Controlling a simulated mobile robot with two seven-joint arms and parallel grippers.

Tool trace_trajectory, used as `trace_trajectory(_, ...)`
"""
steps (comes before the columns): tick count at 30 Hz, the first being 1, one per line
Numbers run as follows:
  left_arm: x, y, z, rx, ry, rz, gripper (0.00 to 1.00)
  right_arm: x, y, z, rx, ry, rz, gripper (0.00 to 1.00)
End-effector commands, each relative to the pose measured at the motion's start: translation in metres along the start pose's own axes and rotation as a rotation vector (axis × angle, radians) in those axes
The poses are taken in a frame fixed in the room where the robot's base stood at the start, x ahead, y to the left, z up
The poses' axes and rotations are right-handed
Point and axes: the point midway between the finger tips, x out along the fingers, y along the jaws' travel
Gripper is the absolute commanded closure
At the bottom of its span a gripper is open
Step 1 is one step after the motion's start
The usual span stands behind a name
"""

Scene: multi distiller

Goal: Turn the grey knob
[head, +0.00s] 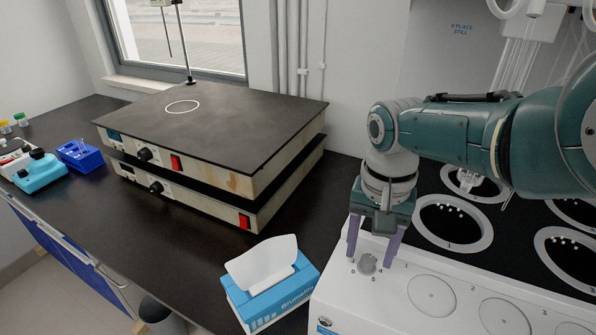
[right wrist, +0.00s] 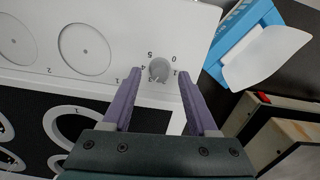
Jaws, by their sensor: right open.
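The grey knob (head: 367,264) is on the white front panel of the distiller (head: 400,306), near its left end, with numbers printed around it. It also shows in the right wrist view (right wrist: 159,69), beyond the fingertips. My right gripper (head: 373,257) is open, pointing down, with one purple finger on each side of the knob in the head view. In the right wrist view the fingers (right wrist: 157,77) are spread wide and the knob lies centred between the tips, with clear gaps on both sides. Contact is not visible. My left gripper is not in view.
A blue tissue box (head: 272,286) stands just left of the distiller. Two stacked hot plates (head: 215,120) are further back left. A blue rack (head: 80,156) and a turquoise device (head: 40,172) are at the far left. Round openings (head: 453,222) lie behind the panel.

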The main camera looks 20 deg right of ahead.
Motion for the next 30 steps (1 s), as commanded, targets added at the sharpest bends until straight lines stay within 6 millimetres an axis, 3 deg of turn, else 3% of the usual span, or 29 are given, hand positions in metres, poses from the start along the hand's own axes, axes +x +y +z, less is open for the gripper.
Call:
trace_trajectory(1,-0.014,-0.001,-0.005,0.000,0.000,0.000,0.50,-0.016,0.000,-0.001,0.000,0.002,-0.001,0.41)
trace_trajectory(6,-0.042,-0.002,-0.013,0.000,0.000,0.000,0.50,-0.051,0.000,0.000,0.001,0.002,-0.001,0.41)
trace_trajectory(12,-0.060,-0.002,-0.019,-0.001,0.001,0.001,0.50,-0.080,0.000,0.000,0.000,0.001,0.000,0.41)
trace_trajectory(17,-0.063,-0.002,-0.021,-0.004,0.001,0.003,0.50,-0.088,0.000,0.000,0.001,0.000,0.000,0.41)
trace_trajectory(30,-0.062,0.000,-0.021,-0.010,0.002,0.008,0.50,-0.088,0.000,0.000,0.000,0.000,0.000,0.41)
